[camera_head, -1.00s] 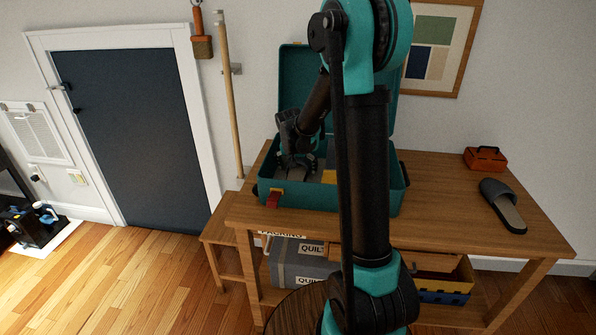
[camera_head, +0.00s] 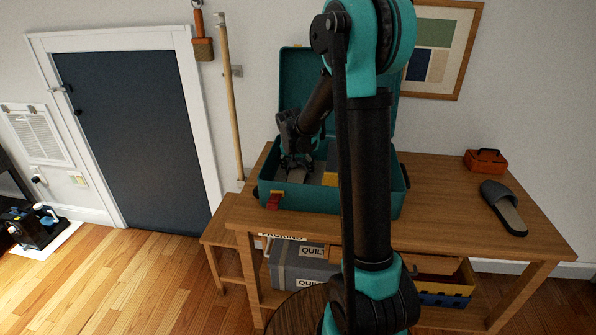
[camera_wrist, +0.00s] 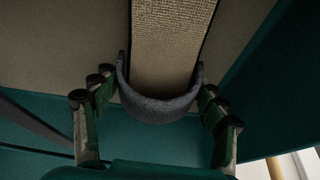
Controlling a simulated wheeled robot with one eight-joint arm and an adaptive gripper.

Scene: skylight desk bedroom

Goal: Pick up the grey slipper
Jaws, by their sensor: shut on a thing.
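A grey slipper (camera_wrist: 160,106) with a dark grey strap and a beige woven sole lies inside the open teal case (camera_head: 240,190). In the wrist view, my gripper (camera_wrist: 157,84) has its fingers on both sides of the strap, shut on it. The sole runs away from the gripper between the fingers. In the head view my gripper (camera_head: 297,164) is low inside the case, and the slipper is mostly hidden by it. A second grey slipper (camera_head: 503,207) lies on the right part of the wooden desk, apart from my gripper.
The case's lid (camera_head: 296,75) stands up behind my gripper, and the walls surround it. The desk (camera_head: 440,205) between is clear.

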